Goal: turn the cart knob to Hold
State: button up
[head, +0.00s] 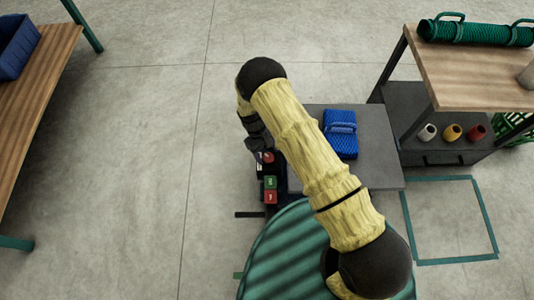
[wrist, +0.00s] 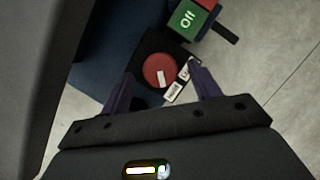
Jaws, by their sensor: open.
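The round red knob (wrist: 160,69) sits on a black panel of the cart in the wrist view. Its white mark points down in the picture, toward my gripper's body. Two small white labels (wrist: 175,94) lie beside the knob, at its lower right; their words are too small to read surely. My gripper (wrist: 163,76) is open, with one dark finger to either side of the knob's lower part; I cannot tell whether they touch it. In the head view, the knob (head: 268,157) shows at the left edge of the grey cart (head: 373,175), just below my gripper (head: 257,147).
A green block marked Off (wrist: 186,19) and a red block (head: 270,197) adjoin the knob panel. A blue net bundle (head: 341,134) lies on the cart. A wooden table (head: 470,85) with a green roll (head: 475,33) stands right. Floor left of the cart is clear.

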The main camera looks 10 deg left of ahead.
jog(key=p+v, duration=0.4)
jog(key=v, duration=1.2)
jog(key=shift+s, duration=0.15)
jog(key=shift+r, duration=0.1)
jog(key=w+d+r+m+t+y, duration=0.25)
jog(key=d+r+m, duration=0.25)
jog(key=d+r, duration=1.2)
jog(key=s+d+r+m+t+y, duration=0.1)
jog(key=s+d+r+m+t, duration=0.35)
jog(key=s+d+r, duration=0.85)
notch_tip(320, 180, up, 34)
jog(key=d+m+g+p, duration=0.1)
jog(key=m+p, duration=0.1)
jog(key=p, duration=3.4)
jog(key=shift+s+d+r+g+p, duration=0.25)
jog(key=shift+d+g+p, duration=0.05)
jog(key=shift+g+p, duration=0.1)
